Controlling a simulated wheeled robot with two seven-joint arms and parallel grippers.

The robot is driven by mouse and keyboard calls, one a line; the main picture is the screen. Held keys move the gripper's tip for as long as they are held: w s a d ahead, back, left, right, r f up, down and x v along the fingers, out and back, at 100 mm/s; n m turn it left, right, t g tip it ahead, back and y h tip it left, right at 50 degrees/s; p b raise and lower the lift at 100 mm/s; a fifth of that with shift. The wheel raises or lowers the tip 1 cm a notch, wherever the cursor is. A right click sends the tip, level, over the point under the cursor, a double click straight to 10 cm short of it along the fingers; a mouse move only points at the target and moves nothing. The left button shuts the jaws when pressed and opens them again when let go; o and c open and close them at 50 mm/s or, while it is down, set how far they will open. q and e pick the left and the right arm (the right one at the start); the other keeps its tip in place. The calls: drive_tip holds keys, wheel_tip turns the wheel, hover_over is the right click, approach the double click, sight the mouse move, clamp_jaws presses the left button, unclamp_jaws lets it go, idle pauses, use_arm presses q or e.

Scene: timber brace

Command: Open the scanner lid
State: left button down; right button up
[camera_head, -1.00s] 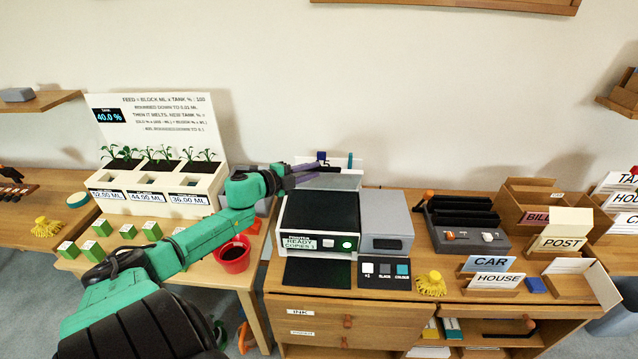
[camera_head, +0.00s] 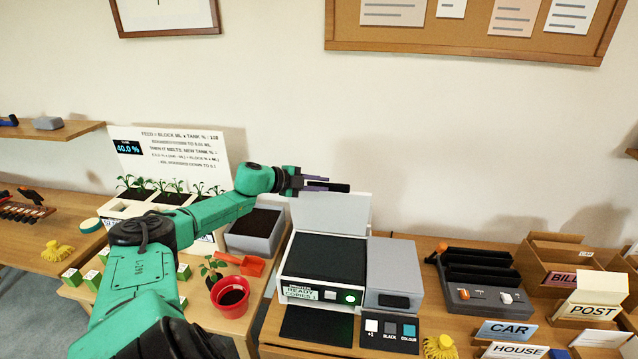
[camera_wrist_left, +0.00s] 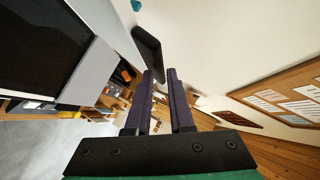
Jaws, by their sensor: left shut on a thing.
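The scanner (camera_head: 322,262) stands on the wooden cabinet, with its dark glass bed uncovered and a lit front panel reading READY. Its grey lid (camera_head: 330,215) stands raised behind the bed, roughly upright. My left gripper (camera_head: 325,185) is at the lid's upper edge, shut on the black handle (camera_head: 339,188) there. In the left wrist view, the handle (camera_wrist_left: 147,45) shows by the fingertips, and the lid (camera_wrist_left: 118,28) and glass bed (camera_wrist_left: 40,45) lie to the left. The exact finger contact is hard to see. My right gripper is out of view.
A grey unit (camera_head: 393,268) adjoins the scanner on the right, with a button pad (camera_head: 389,333) in front. A red pot (camera_head: 231,295), grey soil bin (camera_head: 256,228) and planter (camera_head: 125,210) stand left. Bare wall is behind the lid.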

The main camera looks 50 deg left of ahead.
use_arm(q)
drive_tip(key=shift+w+a+r+t, duration=0.15)
drive_tip(key=shift+a+r, duration=0.15)
drive_tip(key=shift+r, duration=0.25)
drive_tip(key=shift+w+a+r+t, duration=0.15)
drive_tip(key=shift+a+r, duration=0.15)
drive_tip(key=shift+r, duration=0.2)
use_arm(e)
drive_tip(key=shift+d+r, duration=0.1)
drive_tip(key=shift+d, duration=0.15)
use_arm(q)
drive_tip(key=c, duration=0.9)
unclamp_jaws()
drive_tip(key=shift+w+d+f, duration=0.1)
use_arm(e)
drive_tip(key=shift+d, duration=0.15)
use_arm(q)
drive_tip(key=shift+f, duration=0.1)
drive_tip(key=p+v, duration=0.2)
drive_tip(key=v, duration=0.3)
drive_tip(key=p+v, duration=0.3)
drive_tip(key=v, duration=0.1)
drive_tip(key=p+v, duration=0.3)
drive_tip(key=v, duration=0.2)
drive_tip(key=shift+s+d, duration=0.25)
drive_tip(key=shift+s, duration=0.15)
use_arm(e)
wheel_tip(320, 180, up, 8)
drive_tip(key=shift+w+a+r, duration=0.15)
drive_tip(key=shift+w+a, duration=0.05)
